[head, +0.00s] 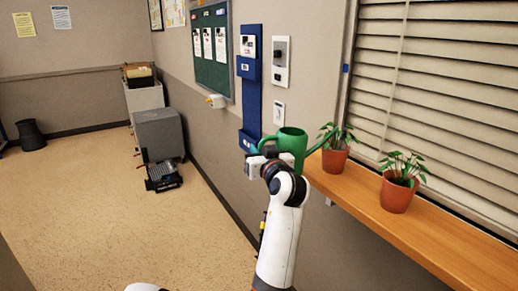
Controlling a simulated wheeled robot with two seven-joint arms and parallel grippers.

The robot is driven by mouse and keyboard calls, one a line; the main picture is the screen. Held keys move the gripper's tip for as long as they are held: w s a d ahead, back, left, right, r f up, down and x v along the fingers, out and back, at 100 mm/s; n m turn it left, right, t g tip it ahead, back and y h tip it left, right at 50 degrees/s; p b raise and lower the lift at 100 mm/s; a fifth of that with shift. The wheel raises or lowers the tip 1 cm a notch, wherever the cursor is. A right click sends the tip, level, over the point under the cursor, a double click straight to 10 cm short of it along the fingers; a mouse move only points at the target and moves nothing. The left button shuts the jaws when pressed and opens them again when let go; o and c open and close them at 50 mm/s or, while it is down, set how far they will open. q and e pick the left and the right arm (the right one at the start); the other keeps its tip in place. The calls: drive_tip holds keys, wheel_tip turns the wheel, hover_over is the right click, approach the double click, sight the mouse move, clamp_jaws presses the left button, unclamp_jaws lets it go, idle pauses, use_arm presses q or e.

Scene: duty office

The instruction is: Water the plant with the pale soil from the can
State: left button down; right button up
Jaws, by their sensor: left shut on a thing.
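A green watering can (293,140) is held upright by my left gripper (262,156), which is shut on it at its left side. A second potted plant (397,194) stands further right on the sill. Its soil looks dark; the soil of the left plant is hidden. My right gripper is not in view.
The wooden sill (445,238) runs along the wall under closed blinds (440,90). Blue wall holders (252,100) are behind the can.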

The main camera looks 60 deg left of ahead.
use_arm(q)
drive_tip(key=shift+s+a+r+m+p, duration=0.15)
drive_tip(key=shift+r+m+p, duration=1.15)
drive_tip(key=shift+r+p, duration=1.5)
drive_tip(key=shift+f+p, duration=0.65)
drive_tip(key=shift+p, duration=0.05)
drive_tip(key=shift+s+r, duration=0.1)
drive_tip(key=shift+d+r+p, duration=0.2)
drive_tip(key=shift+r+p, duration=0.4)
drive_tip(key=shift+p, duration=0.15)
